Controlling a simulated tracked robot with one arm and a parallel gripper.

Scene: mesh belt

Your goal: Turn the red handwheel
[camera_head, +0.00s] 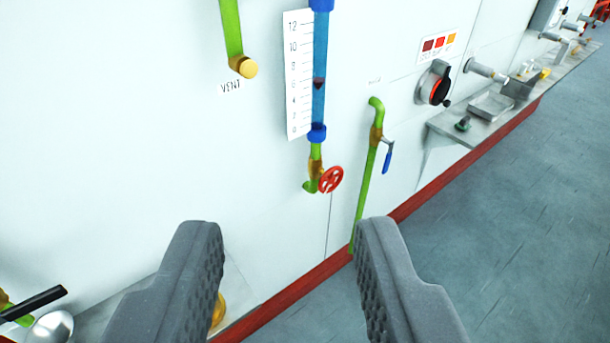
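The red handwheel (331,180) is a small spoked wheel near the middle of the view. It sits on a brass valve (315,167) at the foot of a blue sight tube (319,75) with a white number scale (298,75) beside it. My gripper (290,235) is in the lower part of the view, its two grey ridged fingers wide apart with nothing between them. The handwheel shows above and between the fingertips, apart from them and fully visible.
Right of the handwheel, a green pipe (367,185) carries a blue lever (387,157). A black and red dial (437,88) is on the wall farther right, above a grey shelf (475,132). A ladle-like metal object (52,328) is at lower left. Open floor (530,220) lies to the right.

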